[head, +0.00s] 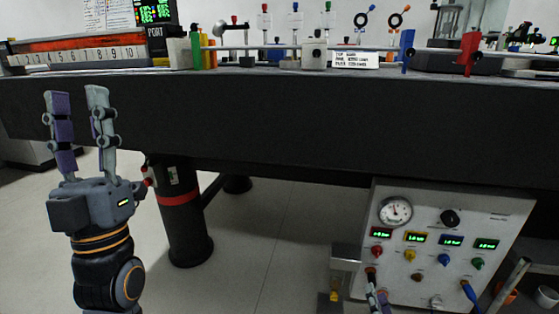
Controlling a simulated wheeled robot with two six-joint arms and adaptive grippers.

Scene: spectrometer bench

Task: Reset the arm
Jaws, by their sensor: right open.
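My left gripper (77,95) is upright at the left, in front of the dark bench edge. Its two fingers, one with a purple face, stand apart with nothing between them. My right gripper (377,292) shows only in part at the bottom edge, in front of the white control box; its fingertips are small, and its arm is out of view. It appears open, with nothing visible held in it.
The dark bench (270,115) crosses the view on a black leg (182,225). On top are a numbered rack (85,57), coloured posts, and blue (407,45) and red (468,52) clamps. A control box (450,225) with a gauge stands below. Floor between leg and box is clear.

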